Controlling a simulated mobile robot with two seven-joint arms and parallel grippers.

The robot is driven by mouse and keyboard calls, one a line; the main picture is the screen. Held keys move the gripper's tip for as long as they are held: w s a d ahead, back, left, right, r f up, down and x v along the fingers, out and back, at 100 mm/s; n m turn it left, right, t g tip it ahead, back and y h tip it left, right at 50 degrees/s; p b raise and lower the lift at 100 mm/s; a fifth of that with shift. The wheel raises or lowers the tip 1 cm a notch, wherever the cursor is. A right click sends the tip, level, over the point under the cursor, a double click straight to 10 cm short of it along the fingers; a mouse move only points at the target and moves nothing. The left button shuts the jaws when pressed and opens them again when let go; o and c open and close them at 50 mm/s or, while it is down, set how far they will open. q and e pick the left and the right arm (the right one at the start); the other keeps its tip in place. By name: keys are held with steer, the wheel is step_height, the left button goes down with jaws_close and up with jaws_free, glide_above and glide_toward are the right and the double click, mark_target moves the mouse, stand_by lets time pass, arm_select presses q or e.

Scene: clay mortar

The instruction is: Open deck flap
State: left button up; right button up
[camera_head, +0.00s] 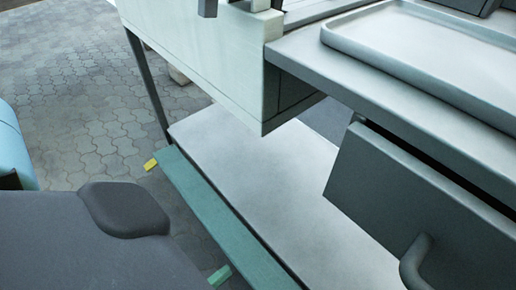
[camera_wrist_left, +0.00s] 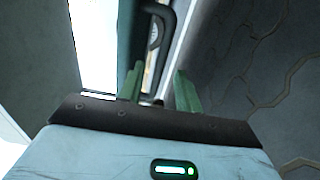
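A dark grey panel (camera_head: 370,190) under the counter at the right has a curved handle (camera_head: 413,262) near the bottom edge. It stands angled away from the counter; I cannot tell whether it is the deck flap. A pale lower deck (camera_head: 270,180) lies below, with a green strip (camera_head: 215,215) along its near edge. In the left wrist view my left gripper (camera_wrist_left: 160,88) has its two green fingers apart with a gap between. A dark curved handle (camera_wrist_left: 168,22) shows just beyond them, beside a teal edge; contact cannot be told. My right gripper is in neither view.
A grey tray (camera_head: 425,55) lies on the dark counter at the upper right. A pale box-like cabinet (camera_head: 195,45) overhangs the lower deck. A yellow tab (camera_head: 150,163) sits at the green strip's far end. Paving (camera_head: 80,110) lies open at the left.

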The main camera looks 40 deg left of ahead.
mark_target(244, 258)
arm_select(q)
steer(key=w, duration=0.6)
steer(key=shift+w+d+b, duration=0.25)
steer(key=shift+d+b, duration=0.05)
steer(key=shift+b, duration=0.05)
steer(key=shift+w, duration=0.65)
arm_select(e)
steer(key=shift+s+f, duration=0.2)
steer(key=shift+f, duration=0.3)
arm_select(q)
steer(key=shift+c, duration=0.4)
jaws_close()
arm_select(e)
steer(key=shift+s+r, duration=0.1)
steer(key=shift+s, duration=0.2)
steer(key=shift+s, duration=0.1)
